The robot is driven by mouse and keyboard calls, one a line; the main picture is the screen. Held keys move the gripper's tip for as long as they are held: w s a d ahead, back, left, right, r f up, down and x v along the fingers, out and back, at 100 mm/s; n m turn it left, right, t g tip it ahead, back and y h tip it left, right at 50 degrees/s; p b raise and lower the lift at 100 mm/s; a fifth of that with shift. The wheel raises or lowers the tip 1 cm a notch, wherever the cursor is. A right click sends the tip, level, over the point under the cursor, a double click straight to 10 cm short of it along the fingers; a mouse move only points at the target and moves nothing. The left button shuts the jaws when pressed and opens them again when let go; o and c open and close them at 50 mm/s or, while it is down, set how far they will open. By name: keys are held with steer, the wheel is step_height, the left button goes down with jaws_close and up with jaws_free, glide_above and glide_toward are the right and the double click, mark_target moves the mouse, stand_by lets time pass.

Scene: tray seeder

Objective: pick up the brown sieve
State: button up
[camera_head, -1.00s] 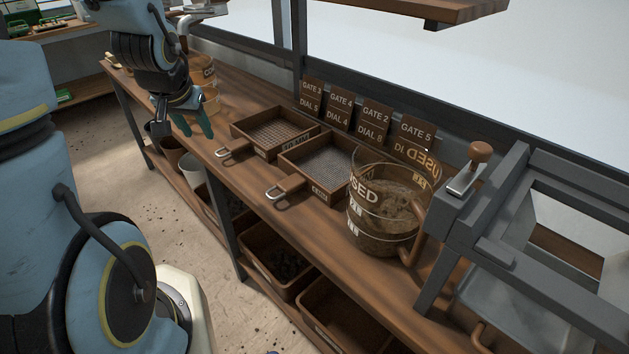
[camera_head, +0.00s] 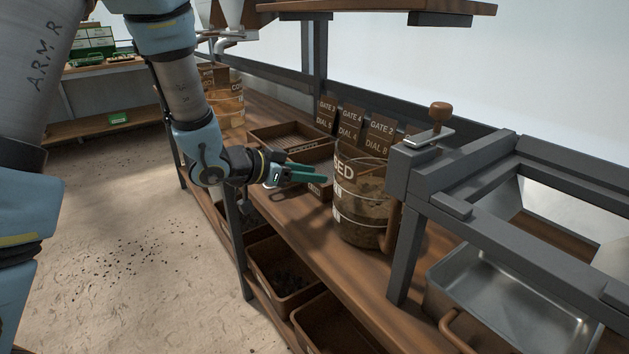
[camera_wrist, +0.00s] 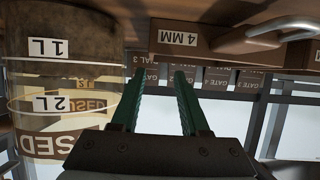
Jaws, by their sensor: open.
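Two brown, square, mesh-bottomed sieves sit on the wooden bench in the head view. The farther brown sieve (camera_head: 264,137) lies behind my arm. The nearer brown sieve (camera_head: 318,189) is partly covered by my gripper (camera_head: 308,174) and lies beside the glass jug. In the wrist view, which is upside down, a brown sieve (camera_wrist: 205,41) labelled 4 MM lies just beyond the fingertips, its handle to the right. My gripper (camera_wrist: 158,76) is open, with two green fingers apart and nothing between them. I cannot tell whether a finger touches the sieve.
A glass jug (camera_head: 362,210) with brown contents stands close to the right of the nearer sieve; it fills the left of the wrist view (camera_wrist: 62,75). Dial cards (camera_head: 352,122) stand behind. A grey metal frame (camera_head: 445,175) blocks the right. The floor at left is open.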

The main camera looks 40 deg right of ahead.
steer(key=shift+s+d+f, duration=0.15)
steer(key=shift+s+f, duration=0.05)
steer(key=shift+s, duration=0.35)
steer(key=p+x, duration=0.1)
steer(key=x, duration=0.4)
steer(key=p+x, duration=0.1)
steer(key=x, duration=0.4)
steer(key=shift+s+d, duration=0.25)
steer(key=shift+d, duration=0.05)
steer(key=shift+c, duration=0.2)
jaws_close()
stand_by(0.5)
